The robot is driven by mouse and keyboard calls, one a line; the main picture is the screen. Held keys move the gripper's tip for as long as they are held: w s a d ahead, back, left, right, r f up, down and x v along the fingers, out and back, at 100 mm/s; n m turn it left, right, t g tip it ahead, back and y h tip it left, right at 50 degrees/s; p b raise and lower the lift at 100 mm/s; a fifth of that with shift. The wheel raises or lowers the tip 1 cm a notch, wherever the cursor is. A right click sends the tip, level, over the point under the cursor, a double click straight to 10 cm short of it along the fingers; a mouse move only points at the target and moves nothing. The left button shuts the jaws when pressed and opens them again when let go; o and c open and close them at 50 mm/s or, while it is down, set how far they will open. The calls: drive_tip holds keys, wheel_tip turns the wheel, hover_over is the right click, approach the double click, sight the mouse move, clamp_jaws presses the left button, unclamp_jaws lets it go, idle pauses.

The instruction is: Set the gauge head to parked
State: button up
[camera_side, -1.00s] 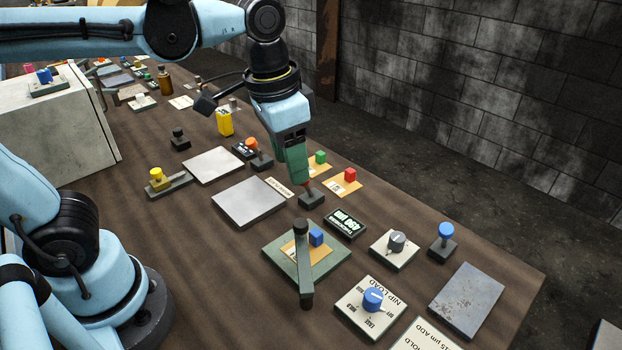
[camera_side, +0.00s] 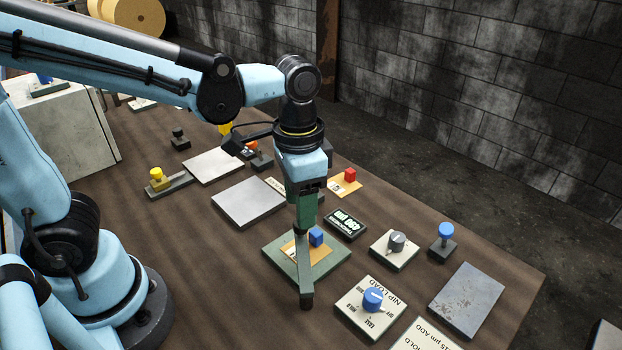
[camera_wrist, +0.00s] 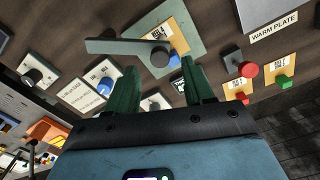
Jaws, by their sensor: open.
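The gauge head is a dark grey bar (camera_side: 306,275) that runs over the front of a green plate (camera_side: 337,262). In the wrist view the bar (camera_wrist: 115,46) ends in a dark round knob (camera_wrist: 159,57) over an orange card with a label (camera_wrist: 174,35). My gripper (camera_side: 304,226) has green fingers and points down over the knob end. In the wrist view my gripper (camera_wrist: 158,68) is open, with the knob ahead between its fingertips. Contact cannot be told; the side view hides the knob.
A thickness display (camera_side: 346,223), a grey-knob box (camera_side: 394,249), a blue-button box (camera_side: 443,241) and the NIP LOAD dial (camera_side: 372,299) stand to the right. A grey plate (camera_side: 249,203) lies behind left. A red block (camera_side: 350,175) is farther back. Bare table lies in front left.

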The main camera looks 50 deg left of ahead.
sight(303, 262)
drive_tip(key=shift+f, duration=1.75)
drive_tip(key=shift+c, duration=0.4)
clamp_jaws()
